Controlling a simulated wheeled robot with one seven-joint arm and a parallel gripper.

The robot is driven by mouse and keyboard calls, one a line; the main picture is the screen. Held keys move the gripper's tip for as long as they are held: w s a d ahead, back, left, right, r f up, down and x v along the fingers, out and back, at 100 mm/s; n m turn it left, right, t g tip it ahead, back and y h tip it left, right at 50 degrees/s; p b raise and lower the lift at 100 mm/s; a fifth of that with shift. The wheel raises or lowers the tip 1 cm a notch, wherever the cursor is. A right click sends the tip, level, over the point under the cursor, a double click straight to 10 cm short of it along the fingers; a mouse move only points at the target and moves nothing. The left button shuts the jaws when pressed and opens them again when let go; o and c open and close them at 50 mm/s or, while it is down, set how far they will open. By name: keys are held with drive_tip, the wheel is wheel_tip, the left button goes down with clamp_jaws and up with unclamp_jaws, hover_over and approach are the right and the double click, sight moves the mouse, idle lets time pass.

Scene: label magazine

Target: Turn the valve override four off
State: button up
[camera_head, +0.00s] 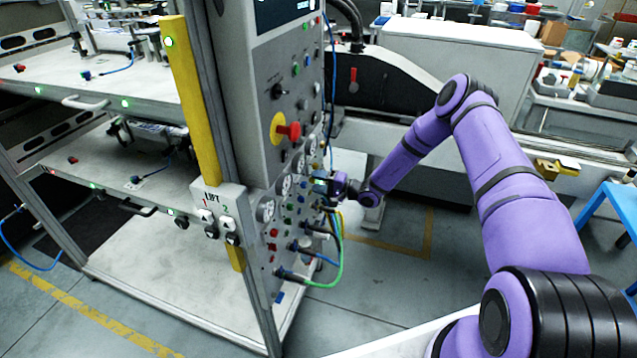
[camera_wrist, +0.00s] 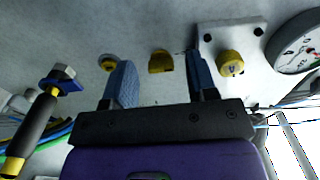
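My gripper (camera_head: 322,186) is at the side of the grey control panel (camera_head: 240,100) in the head view, and its fingertips are hard to make out there. In the wrist view my gripper (camera_wrist: 159,75) is open, with two blue fingers spread apart. A small yellow knob (camera_wrist: 160,62) shows between the fingers. A second yellow knob (camera_wrist: 108,63) is by the left finger, and a third yellow knob (camera_wrist: 231,63) sits on a bolted plate right of the right finger. I cannot read any label, so I cannot tell which is override four. Contact is not clear.
A round gauge (camera_wrist: 300,42) is at the right of the wrist view, and a black and yellow handle (camera_wrist: 35,128) at the left. A red knob on a yellow disc (camera_head: 288,131) is higher on the panel. Cables (camera_head: 335,250) hang below my gripper.

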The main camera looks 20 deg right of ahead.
drive_tip(key=v, duration=1)
drive_tip(key=shift+s+d, duration=0.2)
drive_tip(key=shift+d, duration=0.1)
drive_tip(key=shift+r, duration=0.1)
drive_tip(key=s+a+r+n+g+h, duration=0.25)
drive_tip(key=s+r+g, duration=0.2)
drive_tip(key=r, duration=0.65)
drive_tip(key=s+a+r+n+g+h, duration=0.1)
drive_tip(key=s+a+r+n+g, duration=0.3)
drive_tip(key=r, duration=0.6)
drive_tip(key=s+a+r+n+g+h, duration=0.1)
drive_tip(key=s+r+n+g, duration=0.3)
drive_tip(key=r, duration=0.7)
drive_tip(key=s+d+r+m+t+h, duration=0.1)
drive_tip(key=s+r, duration=0.4)
drive_tip(key=s, duration=0.5)
drive_tip(key=s+d+r+m+t+h, duration=0.1)
drive_tip(key=s+r+t+h, duration=0.3)
drive_tip(key=s, duration=0.5)
drive_tip(key=s+d+r+m+t+h, duration=0.1)
drive_tip(key=s+r+h, duration=0.4)
drive_tip(key=s, duration=0.5)
wheel_tip(320, 180, up, 2)
drive_tip(key=shift+s+d+t, duration=0.3)
drive_tip(key=shift+d+t, duration=0.35)
drive_tip(key=shift+d, duration=0.5)
